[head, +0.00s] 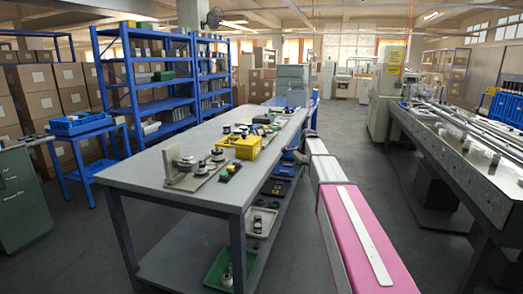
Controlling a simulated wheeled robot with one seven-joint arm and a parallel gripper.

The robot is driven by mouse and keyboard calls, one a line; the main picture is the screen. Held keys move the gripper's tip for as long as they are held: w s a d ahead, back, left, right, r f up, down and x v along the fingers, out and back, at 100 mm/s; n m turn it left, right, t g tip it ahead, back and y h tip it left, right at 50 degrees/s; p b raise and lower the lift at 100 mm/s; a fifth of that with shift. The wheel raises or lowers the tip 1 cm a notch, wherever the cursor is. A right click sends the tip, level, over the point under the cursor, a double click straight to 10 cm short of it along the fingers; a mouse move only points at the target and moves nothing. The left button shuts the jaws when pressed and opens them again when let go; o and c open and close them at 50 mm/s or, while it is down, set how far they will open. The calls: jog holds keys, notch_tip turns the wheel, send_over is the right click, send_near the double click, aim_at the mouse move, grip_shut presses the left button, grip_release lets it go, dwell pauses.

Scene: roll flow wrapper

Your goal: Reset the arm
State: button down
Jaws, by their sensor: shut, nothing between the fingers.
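In the head view, a long pink and white segmented body (365,240) runs from the bottom right up along the right side of the workbench; it looks like my own arm, but I cannot be sure. I can make out no gripper fingers. A small dark and blue shape (293,155) sits by the bench edge, left of its far end, too small to identify.
A grey workbench (140,171) holds a yellow bin (246,147) and several small parts. Its lower shelf carries a green tray (216,270). A metal machine table (470,170) stands right, blue shelving (133,75) left. The floor aisle (385,190) at right is clear.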

jog(key=s+f+n+h, duration=0.1)
jog(key=s+f+n, duration=0.3)
jog(key=s, duration=0.9)
jog(key=s+f+n+h, duration=0.1)
jog(key=s+f+n, duration=0.4)
jog(key=s+f, duration=0.5)
jog(key=s+d+f+n+g+h, duration=0.1)
jog(key=s+f+n, duration=0.3)
jog(key=s, duration=1.1)
notch_tip(320, 180, down, 3)
jog(key=shift+s+r+n, duration=0.1)
jog(key=shift+s+n, duration=0.2)
jog(key=shift+n, duration=0.1)
